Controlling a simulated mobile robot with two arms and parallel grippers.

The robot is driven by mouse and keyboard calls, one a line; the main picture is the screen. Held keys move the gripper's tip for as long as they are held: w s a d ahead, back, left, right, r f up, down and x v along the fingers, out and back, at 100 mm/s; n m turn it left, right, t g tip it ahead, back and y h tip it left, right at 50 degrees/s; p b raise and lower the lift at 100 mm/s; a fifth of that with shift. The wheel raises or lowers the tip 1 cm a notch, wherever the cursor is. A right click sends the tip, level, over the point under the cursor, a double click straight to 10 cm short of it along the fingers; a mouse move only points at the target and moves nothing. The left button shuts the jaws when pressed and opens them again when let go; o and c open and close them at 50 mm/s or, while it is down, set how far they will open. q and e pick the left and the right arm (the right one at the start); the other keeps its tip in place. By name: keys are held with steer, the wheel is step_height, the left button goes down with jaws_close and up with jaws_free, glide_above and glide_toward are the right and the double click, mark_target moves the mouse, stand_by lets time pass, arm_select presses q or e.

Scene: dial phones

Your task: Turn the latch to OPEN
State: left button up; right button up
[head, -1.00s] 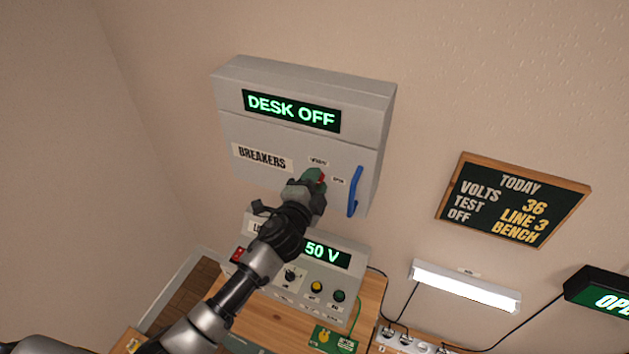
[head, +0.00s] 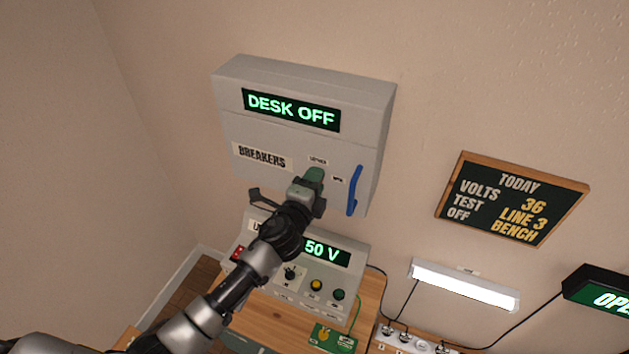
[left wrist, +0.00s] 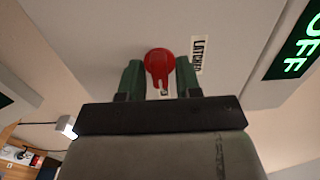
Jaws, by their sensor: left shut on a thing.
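The red latch (left wrist: 160,66) is on the front of the grey breaker cabinet (head: 215,110), and shows in the left wrist view between my green fingertips. My left gripper (head: 313,178) is shut on it, one finger on each side; the wrist view shows the fingers (left wrist: 160,78) against its sides. In the head view the gripper hides the latch. A LATCHED label (head: 318,161) is just above the gripper and an OPEN label (head: 338,179) is to its right. The LATCHED label (left wrist: 198,55) also shows in the wrist view. My right gripper is not in view.
A blue handle (head: 354,190) is right of the latch on the cabinet. The cabinet display reads DESK OFF (head: 291,109). Below stands a control box (head: 318,295) with knobs, buttons and a 50 V display, on a wooden desk (head: 372,300). A notice board (head: 515,200) hangs at right.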

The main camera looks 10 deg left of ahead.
arm_select(q)
steer(key=o, duration=0.6)
steer(key=s, duration=0.3)
steer(key=s+a+b, duration=0.1)
steer(key=s, duration=0.3)
steer(key=s+a, duration=0.1)
steer(key=s, duration=0.2)
steer(key=shift+s+b, duration=0.3)
steer(key=shift+b, duration=0.05)
